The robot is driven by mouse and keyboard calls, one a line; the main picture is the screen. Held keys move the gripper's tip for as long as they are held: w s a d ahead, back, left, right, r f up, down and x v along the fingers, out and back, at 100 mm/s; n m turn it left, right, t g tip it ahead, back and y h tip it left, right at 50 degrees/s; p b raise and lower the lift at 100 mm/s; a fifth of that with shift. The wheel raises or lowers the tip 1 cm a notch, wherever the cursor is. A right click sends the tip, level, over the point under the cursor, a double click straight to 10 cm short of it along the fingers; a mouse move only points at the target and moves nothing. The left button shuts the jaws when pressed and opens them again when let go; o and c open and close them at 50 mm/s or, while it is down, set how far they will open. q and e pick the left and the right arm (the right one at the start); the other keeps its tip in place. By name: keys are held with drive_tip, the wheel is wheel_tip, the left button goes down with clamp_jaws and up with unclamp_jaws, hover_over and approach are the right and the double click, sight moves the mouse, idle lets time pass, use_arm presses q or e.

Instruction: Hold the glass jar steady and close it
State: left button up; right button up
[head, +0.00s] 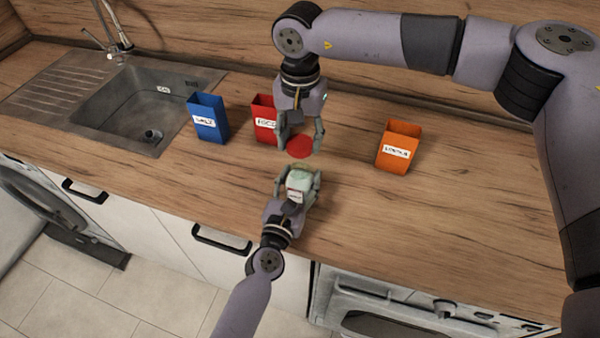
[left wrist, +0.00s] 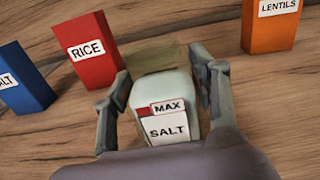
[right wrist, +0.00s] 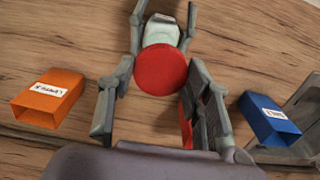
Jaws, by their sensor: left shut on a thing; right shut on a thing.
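The glass jar (head: 299,184) stands at the counter's front, pale inside, with a label reading SALT and a MAX mark in the left wrist view (left wrist: 166,112). My left gripper (head: 300,174) is shut on its sides; it also shows around the jar in the right wrist view (right wrist: 162,22). The round red lid (head: 300,147) is between the fingers of my right gripper (head: 302,146), which is shut on it. The lid appears apart from the jar in the head view and partly overlaps it in the right wrist view (right wrist: 161,72). The lid's underside is hidden.
A blue SALT box (head: 208,120) and a red RICE box (head: 264,118) stand to the left, the red one close to my right gripper. An orange LENTILS box (head: 399,147) stands to the right. The sink (head: 130,100) is at the far left.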

hover_over(300, 169)
drive_tip(key=shift+f, duration=2.3)
drive_tip(key=shift+f, duration=0.15)
drive_tip(key=shift+f, duration=0.75)
drive_tip(key=shift+f, duration=0.5)
use_arm(q)
clamp_jaws()
